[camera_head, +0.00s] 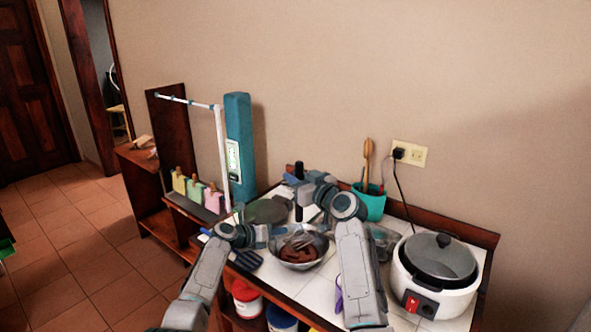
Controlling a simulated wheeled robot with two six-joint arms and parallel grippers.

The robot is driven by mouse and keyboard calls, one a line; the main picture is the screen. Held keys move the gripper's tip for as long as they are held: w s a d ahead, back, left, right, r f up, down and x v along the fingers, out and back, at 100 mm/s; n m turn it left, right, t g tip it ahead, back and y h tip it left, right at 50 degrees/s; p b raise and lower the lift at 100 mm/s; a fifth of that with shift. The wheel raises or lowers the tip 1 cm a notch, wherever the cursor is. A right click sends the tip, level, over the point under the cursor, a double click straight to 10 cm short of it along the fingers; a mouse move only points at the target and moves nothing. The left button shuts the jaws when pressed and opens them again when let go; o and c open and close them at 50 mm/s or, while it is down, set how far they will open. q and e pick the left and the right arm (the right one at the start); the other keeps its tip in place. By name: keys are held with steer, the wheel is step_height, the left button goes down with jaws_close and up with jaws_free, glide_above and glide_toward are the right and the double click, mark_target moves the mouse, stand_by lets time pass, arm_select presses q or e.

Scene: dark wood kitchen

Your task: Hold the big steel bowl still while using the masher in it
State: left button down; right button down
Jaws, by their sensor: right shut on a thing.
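The big steel bowl (298,264) sits on the white tiled counter with brown food (299,252) in it. My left gripper (270,234) is at the bowl's left rim; its fingertips are too small to tell whether they are open or touch the rim. My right gripper (302,188) is above and behind the bowl, shut on the upright black handle of the masher (299,170). The masher's lower end is hard to make out. My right forearm passes by the bowl's right side.
A white cooker (436,296) with a glass lid stands right of the bowl. A teal utensil pot (370,204) stands behind. A dark round lid or pan (268,211) and a dark blue slotted utensil (246,258) lie left. A tall teal box (239,150) stands at the back left.

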steer(key=shift+f, duration=2.8)
steer(key=shift+f, duration=0.2)
steer(key=shift+f, duration=0.4)
steer(key=shift+r, duration=1.65)
steer(key=shift+f, duration=0.15)
steer(key=shift+f, duration=1.5)
steer(key=shift+r, duration=0.1)
